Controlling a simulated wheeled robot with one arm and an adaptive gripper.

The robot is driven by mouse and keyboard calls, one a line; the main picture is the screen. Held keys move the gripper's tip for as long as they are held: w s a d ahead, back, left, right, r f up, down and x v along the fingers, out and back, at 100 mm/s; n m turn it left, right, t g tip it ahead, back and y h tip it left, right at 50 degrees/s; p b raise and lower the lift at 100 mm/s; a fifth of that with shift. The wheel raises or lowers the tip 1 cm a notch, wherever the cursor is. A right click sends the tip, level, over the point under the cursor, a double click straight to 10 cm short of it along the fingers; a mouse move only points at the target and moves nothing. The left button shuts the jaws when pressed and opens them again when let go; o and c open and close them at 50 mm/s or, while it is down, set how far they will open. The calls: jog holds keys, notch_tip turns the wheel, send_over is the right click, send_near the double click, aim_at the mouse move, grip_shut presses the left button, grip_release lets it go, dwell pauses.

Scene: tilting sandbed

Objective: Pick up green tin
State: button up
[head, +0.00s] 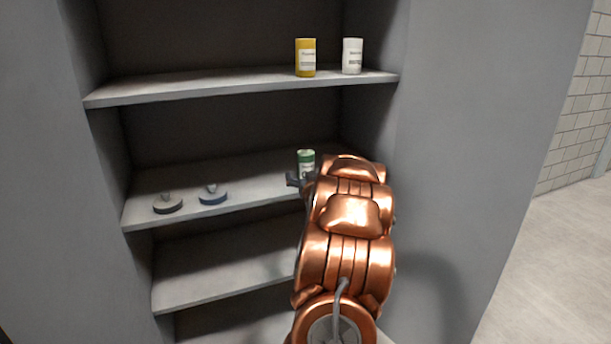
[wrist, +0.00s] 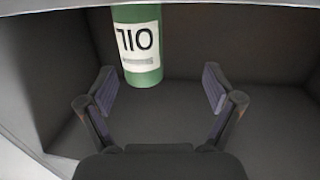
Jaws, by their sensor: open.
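The green tin (head: 306,160) stands on the middle shelf, behind the end of my arm in the head view. In the wrist view the green tin (wrist: 141,42) shows upside down at the top, with a white label. My gripper (wrist: 160,85) is open and empty, its two fingers spread apart. The tin lies beyond the fingertips, nearer the left finger in that view. In the head view my gripper (head: 300,180) is partly hidden by my copper arm, just in front of the tin. I cannot tell whether a finger touches the tin.
Two flat dark discs with knobs, a grey one (head: 167,204) and a blue one (head: 212,195), sit left on the middle shelf (head: 255,178). A yellow tin (head: 305,57) and a white tin (head: 352,56) stand on the upper shelf (head: 200,86). The cabinet's right wall is close to my arm.

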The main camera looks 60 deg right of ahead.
aim_at(307, 167)
jog(key=shift+s+d+f+h, duration=0.1)
jog(key=shift+s+d+h, duration=0.1)
jog(key=shift+s+d, duration=0.35)
jog(key=shift+s+d+f+h, duration=0.1)
jog(key=shift+s+d+h, duration=0.15)
jog(key=shift+d, duration=0.35)
jog(key=shift+d+r, duration=0.1)
jog(key=shift+d, duration=0.1)
jog(key=shift+x, duration=1.15)
jog(key=shift+w+d+r+p, duration=0.2)
jog(key=shift+w+d, duration=0.25)
jog(key=shift+w, duration=0.25)
jog(key=shift+w+d+r+p, duration=0.15)
jog(key=shift+w+d, duration=0.25)
jog(key=shift+w, duration=0.3)
jog(key=shift+x, duration=0.95)
jog(key=shift+c, duration=0.2)
jog(key=c, duration=1.5)
